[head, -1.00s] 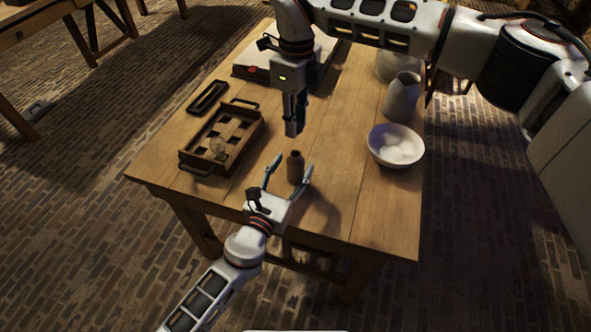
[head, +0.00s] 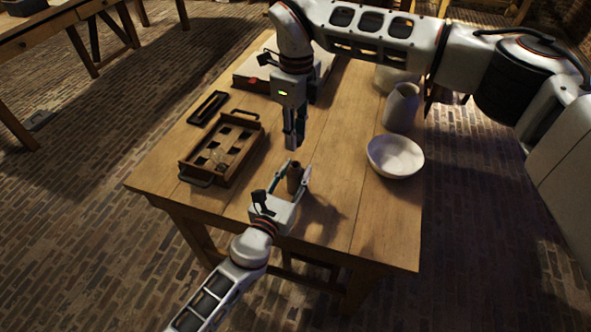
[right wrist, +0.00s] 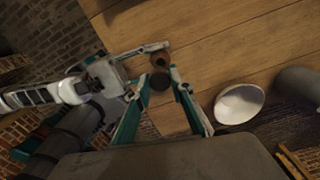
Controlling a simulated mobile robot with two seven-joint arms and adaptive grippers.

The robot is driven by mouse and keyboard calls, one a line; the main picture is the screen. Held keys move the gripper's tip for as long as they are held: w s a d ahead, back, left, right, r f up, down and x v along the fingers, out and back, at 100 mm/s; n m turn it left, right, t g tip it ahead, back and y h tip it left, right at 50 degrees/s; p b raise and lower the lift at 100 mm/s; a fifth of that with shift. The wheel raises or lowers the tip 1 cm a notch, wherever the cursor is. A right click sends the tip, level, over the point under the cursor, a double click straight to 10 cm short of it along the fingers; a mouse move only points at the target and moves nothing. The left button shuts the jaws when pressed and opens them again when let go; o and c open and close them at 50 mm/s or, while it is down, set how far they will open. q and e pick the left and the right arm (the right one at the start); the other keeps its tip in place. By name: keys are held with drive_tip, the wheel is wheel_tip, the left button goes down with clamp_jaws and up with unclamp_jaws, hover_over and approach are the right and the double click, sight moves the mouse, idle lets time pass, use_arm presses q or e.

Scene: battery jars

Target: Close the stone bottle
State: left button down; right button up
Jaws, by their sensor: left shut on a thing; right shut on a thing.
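The brown stone bottle (head: 294,177) stands upright near the table's front edge. My left gripper (head: 297,171) is shut on it, one finger on each side; the bottle also shows in the right wrist view (right wrist: 160,60). My right gripper (head: 293,146) points down above and slightly behind the bottle in the head view. In the right wrist view, my right gripper (right wrist: 157,77) is shut on a small dark round piece, seemingly the stopper (right wrist: 160,81). The stopper is apart from the bottle's mouth in the picture; the exact gap is hard to tell.
A wooden tray with compartments (head: 188,161) lies left of the bottle, with a small dark tray (head: 208,107) behind it. A white bowl (head: 395,157) and a grey jug (head: 402,108) stand at the right. The table (head: 345,150) is clear between them.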

drive_tip(key=shift+f, duration=2.2)
drive_tip(key=shift+f, duration=0.9)
drive_tip(key=shift+f, duration=0.6)
drive_tip(key=o, duration=0.8)
wheel_tip(320, 180, up, 12)
